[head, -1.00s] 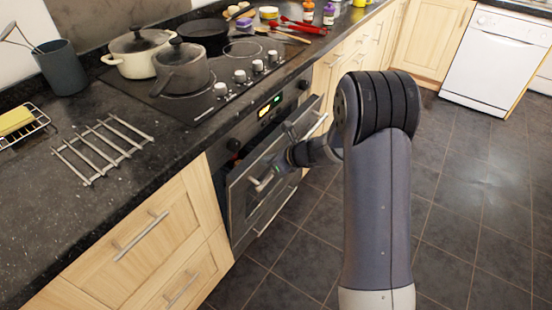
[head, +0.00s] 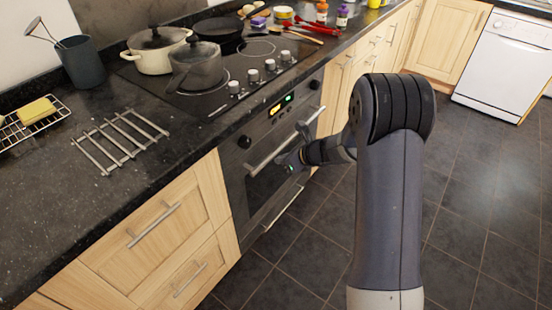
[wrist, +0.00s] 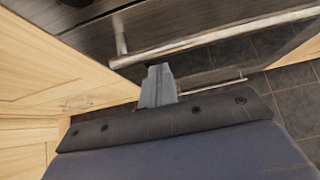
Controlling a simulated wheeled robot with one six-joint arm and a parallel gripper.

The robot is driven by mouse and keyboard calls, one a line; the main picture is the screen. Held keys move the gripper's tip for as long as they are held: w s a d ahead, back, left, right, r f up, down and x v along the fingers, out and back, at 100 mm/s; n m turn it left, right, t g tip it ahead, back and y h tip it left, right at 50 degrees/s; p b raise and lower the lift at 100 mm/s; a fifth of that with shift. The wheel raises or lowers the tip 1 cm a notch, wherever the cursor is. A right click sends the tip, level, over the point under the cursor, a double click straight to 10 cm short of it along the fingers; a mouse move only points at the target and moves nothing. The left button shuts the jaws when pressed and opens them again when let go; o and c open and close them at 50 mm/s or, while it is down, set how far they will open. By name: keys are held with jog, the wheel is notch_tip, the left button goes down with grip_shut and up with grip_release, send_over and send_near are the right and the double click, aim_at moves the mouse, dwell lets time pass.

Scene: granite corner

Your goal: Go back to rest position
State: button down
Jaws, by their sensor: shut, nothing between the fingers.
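My gripper (head: 284,159) is in front of the oven door (head: 262,183), close to its long metal handle (head: 284,144). In the wrist view the fingers of my gripper (wrist: 158,70) are together with nothing between them. The oven handle (wrist: 210,36) passes just beyond the fingertips there. I cannot tell whether they touch it. The oven door looks shut, flush with the cabinet front. My arm reaches out low in front of the oven, partly hiding the door's right side.
The black worktop (head: 60,185) runs along the left, with a hob (head: 225,85), a cream pot (head: 152,52), a grey saucepan (head: 196,68) and a metal trivet (head: 120,142). A white dishwasher (head: 505,65) stands at the back right. The tiled floor (head: 480,200) is clear.

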jog(key=p+v, duration=0.1)
jog(key=v, duration=0.9)
jog(key=shift+a+r, duration=0.15)
jog(key=shift+r, duration=0.15)
jog(key=shift+w, duration=0.15)
